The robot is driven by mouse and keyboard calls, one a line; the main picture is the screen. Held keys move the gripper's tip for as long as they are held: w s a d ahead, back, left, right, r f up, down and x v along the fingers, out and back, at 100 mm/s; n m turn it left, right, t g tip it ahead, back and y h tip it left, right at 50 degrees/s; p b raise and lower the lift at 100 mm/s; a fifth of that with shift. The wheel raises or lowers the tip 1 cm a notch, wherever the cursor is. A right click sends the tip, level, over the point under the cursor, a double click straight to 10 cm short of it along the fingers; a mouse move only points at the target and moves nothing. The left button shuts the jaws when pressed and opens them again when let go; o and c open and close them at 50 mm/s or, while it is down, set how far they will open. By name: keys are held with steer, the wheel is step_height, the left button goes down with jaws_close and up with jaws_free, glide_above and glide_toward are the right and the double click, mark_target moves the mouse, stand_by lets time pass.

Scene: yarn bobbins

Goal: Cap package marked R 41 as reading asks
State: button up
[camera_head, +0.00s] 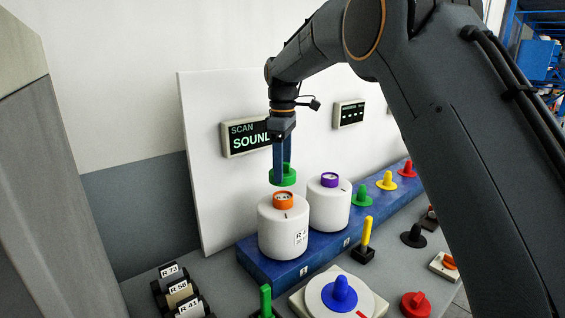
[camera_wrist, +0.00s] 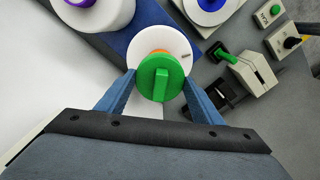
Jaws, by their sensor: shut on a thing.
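My gripper (camera_head: 283,158) is shut on a green cap (camera_head: 282,175), which also shows in the wrist view (camera_wrist: 161,79). It holds the cap just above a white bobbin package (camera_head: 283,235) with an orange top ring (camera_head: 283,200). The scan display (camera_head: 247,136) reads SCAN and SOUND, partly hidden by my gripper.
Both packages stand on a blue ledge (camera_head: 262,268). Green (camera_head: 361,196), yellow (camera_head: 386,182) and red (camera_head: 408,169) caps sit further along it. A blue knob (camera_head: 340,293) sits on a white disc in front. Cards R 73, R 58 and R 41 (camera_head: 188,309) stand at lower left.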

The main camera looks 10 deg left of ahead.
steer(key=shift+d, duration=0.1)
stand_by(0.3)
steer(key=shift+f+b, duration=0.3)
steer(key=shift+f, duration=1.3)
